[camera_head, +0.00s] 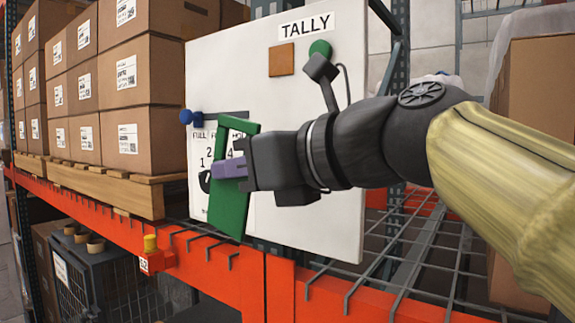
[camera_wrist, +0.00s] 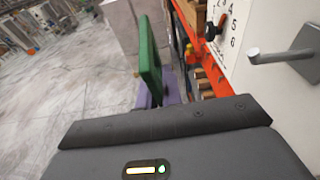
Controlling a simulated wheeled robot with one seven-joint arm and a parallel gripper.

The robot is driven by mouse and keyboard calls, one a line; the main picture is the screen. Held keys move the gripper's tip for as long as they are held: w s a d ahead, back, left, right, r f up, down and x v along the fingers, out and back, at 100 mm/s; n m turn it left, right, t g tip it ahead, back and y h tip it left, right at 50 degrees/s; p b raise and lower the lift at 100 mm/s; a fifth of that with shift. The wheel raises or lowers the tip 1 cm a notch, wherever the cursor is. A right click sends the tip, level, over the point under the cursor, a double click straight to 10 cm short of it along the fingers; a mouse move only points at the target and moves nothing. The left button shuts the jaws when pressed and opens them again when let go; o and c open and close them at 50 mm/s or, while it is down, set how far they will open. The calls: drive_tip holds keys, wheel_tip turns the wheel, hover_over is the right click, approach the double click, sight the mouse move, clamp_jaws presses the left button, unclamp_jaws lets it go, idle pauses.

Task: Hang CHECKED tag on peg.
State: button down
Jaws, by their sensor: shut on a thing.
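The green tag (camera_head: 234,205), a long flat piece with an opening near its top, is held tilted in front of the white TALLY board (camera_head: 230,60). My gripper (camera_head: 229,169) is shut on it with purple fingers; no CHECKED lettering is readable. In the wrist view the tag (camera_wrist: 149,48) stands up from the purple fingers, its lower part hidden by the gripper body. A grey peg (camera_wrist: 268,55) sticks out from a square plate (camera_wrist: 303,52) on the board at the right of the wrist view, apart from the tag. In the head view I cannot make out this peg.
The board carries a brown square (camera_head: 282,61), a green disc (camera_head: 320,48), a blue knob (camera_head: 186,116) and a numbered dial (camera_wrist: 228,22). An orange beam (camera_head: 100,230) with wire decking runs below. Stacked cartons (camera_head: 125,75) stand left. Open floor (camera_wrist: 60,90) lies left in the wrist view.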

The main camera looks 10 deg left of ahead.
drive_tip(key=shift+w, duration=0.1)
drive_tip(key=w+d+p, duration=0.1)
drive_tip(key=w+d, duration=0.2)
drive_tip(key=w, duration=0.5)
drive_tip(key=shift+w+d+f, duration=0.3)
drive_tip(key=shift+w+d, duration=0.05)
idle(1.1)
drive_tip(key=shift+w+d+f+b, duration=0.1)
drive_tip(key=shift+w+f+b, duration=0.1)
drive_tip(key=shift+f+b, duration=0.25)
drive_tip(key=shift+w+d+f+b, duration=0.15)
drive_tip(key=shift+f+b, duration=0.15)
drive_tip(key=shift+f, duration=0.25)
drive_tip(key=shift+r, duration=0.1)
drive_tip(key=shift+r+p, duration=0.35)
drive_tip(key=shift+r, duration=0.1)
drive_tip(key=shift+s+r, duration=0.1)
drive_tip(key=shift+s, duration=0.05)
drive_tip(key=shift+s+a+b, duration=0.25)
drive_tip(key=shift+a+b, duration=0.05)
drive_tip(key=shift+b, duration=0.05)
